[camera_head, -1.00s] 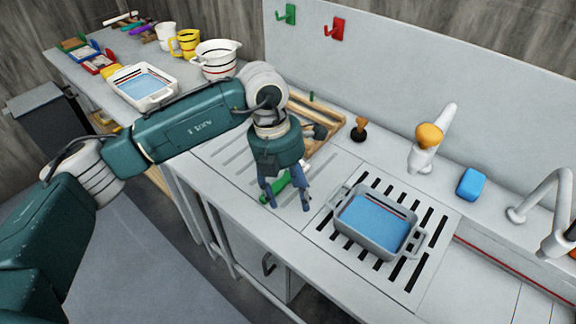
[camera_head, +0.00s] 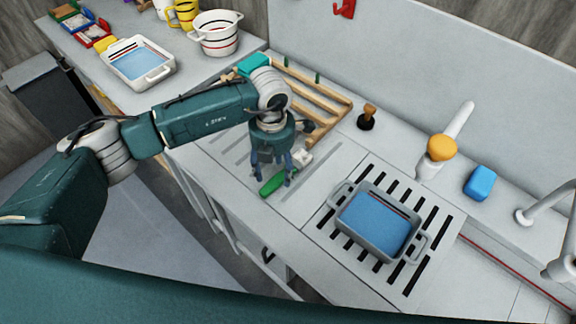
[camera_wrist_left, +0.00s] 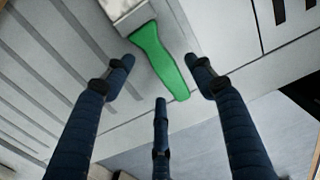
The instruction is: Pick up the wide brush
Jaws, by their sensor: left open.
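The wide brush lies on the ribbed drainboard, with a green handle (camera_head: 272,185) and a pale head (camera_head: 302,158). My left gripper (camera_head: 273,179) is open and empty, pointing down over the brush; its fingers partly hide it. In the left wrist view the green handle (camera_wrist_left: 160,60) shows between the two outer fingers of the left gripper (camera_wrist_left: 161,72), and the third finger is near the handle's end. The pale head (camera_wrist_left: 120,10) is cut off by the frame's top edge. I cannot tell the height of the fingers above the handle. My right gripper is not in view.
A grey tub of blue liquid (camera_head: 412,247) stands on the slotted grate right of the gripper. A wooden rack (camera_head: 325,92) is behind. A wooden-handled stopper (camera_head: 367,118), a blue sponge (camera_head: 480,183) and a faucet (camera_head: 545,205) are farther right. The counter's front edge is close.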

